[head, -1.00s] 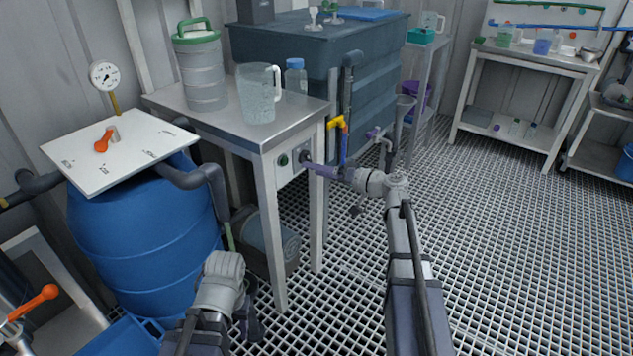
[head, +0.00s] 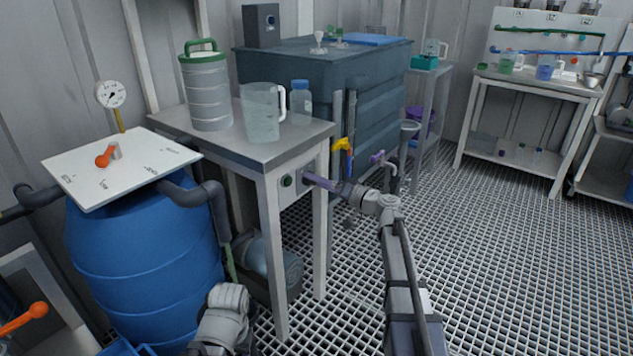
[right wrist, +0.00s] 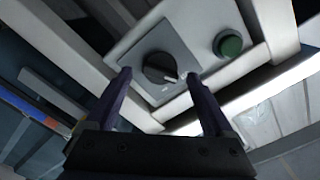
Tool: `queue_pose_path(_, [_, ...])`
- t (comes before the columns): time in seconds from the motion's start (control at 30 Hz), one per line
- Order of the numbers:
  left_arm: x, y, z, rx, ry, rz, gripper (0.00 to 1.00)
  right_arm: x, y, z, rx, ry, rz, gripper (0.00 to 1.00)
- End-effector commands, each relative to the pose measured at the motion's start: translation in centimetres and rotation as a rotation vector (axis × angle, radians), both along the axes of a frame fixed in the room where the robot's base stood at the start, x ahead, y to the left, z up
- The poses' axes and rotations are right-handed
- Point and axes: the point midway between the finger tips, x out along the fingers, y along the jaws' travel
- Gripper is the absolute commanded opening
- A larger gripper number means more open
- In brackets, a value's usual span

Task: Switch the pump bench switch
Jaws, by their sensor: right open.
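The pump bench switch is a black rotary knob (right wrist: 160,68) with a white pointer mark on a grey square plate, seen in the right wrist view. In the head view the plate (head: 304,178) is mostly hidden behind my right gripper (head: 309,178), on the front of the metal bench (head: 262,150). In the right wrist view my right gripper (right wrist: 157,84) is open, its two purple fingers on either side of the knob; I cannot tell if they touch it. A green button (right wrist: 230,44) sits beside the plate. My left arm shows at the bottom of the head view, its fingers out of sight.
A clear jug (head: 262,115), a blue-capped bottle (head: 300,103) and a grey canister (head: 206,90) stand on the bench. A blue barrel (head: 145,250) is at left. A yellow-handled valve (head: 342,144) is right of the bench. The grating floor (head: 480,260) at right is clear.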

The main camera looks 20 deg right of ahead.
Motion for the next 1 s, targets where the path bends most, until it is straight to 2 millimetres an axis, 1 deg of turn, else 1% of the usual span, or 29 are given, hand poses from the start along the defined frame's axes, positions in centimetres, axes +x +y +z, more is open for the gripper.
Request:
queue_pose_path(0.03, [0.00,0.00,0.00,0.000,0.000,0.000,0.49,0.40,0.28,-0.01,0.000,0.000,0.001,0.87])
queue_pose_path(0.13, [0.00,0.00,0.00,0.000,0.000,0.000,0.49,0.71,0.57,-0.01,0.000,0.000,0.000,0.87])
queue_pose_path(0.43, [0.00,0.00,0.00,0.000,0.000,0.000,0.49,0.75,0.64,-0.01,0.000,0.000,0.000,0.86])
queue_pose_path(1.0, [0.00,0.00,0.00,0.000,0.000,0.000,0.49,0.73,0.61,-0.01,0.000,0.000,0.000,0.22])
